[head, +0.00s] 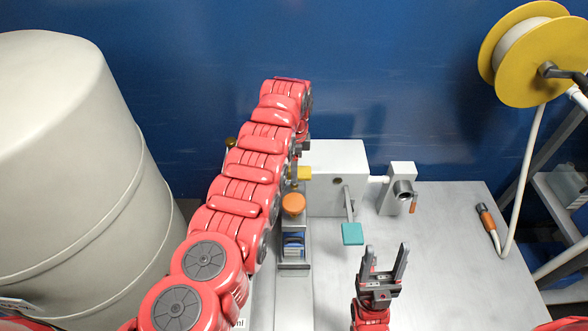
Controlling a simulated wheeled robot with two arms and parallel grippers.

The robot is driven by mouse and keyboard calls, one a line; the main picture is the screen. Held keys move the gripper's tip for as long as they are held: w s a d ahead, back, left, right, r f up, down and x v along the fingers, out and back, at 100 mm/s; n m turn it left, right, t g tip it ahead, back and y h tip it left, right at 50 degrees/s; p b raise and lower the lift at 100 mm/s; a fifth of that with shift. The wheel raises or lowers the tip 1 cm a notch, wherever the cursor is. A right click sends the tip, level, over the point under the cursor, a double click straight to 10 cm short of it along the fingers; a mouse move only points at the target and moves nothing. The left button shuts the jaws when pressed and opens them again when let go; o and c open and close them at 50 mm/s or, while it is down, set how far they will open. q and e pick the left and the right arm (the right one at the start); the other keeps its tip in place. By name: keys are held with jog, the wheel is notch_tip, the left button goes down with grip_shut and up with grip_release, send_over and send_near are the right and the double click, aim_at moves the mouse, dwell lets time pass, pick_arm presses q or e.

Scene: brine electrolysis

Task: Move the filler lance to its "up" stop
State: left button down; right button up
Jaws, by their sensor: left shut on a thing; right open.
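My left arm reaches across the bench to the grey filling machine (335,165). My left gripper (301,148) is at the machine's left side, mostly hidden by its own arm. It is shut on what seems to be the filler lance, by a yellow block (304,173); the lance itself is largely hidden, so its height cannot be told. Below the block are an orange knob (293,204) and a slot with a blue-and-white item (293,245). My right gripper (385,250) is open and empty, in front of the machine, below and right of a teal paddle (352,234) on a lever.
A large pale tank (70,150) fills the left. A grey outlet with a dark round opening (403,190) stands right of the machine. A yellow hose reel (530,52) hangs at upper right; its hose ends in an orange nozzle (487,220).

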pick_arm(q)
notch_tip(320, 180, up, 4)
jog(key=shift+w+f, duration=0.1)
jog(key=shift+c, duration=2.1)
grip_release()
jog(key=shift+o, duration=1.3)
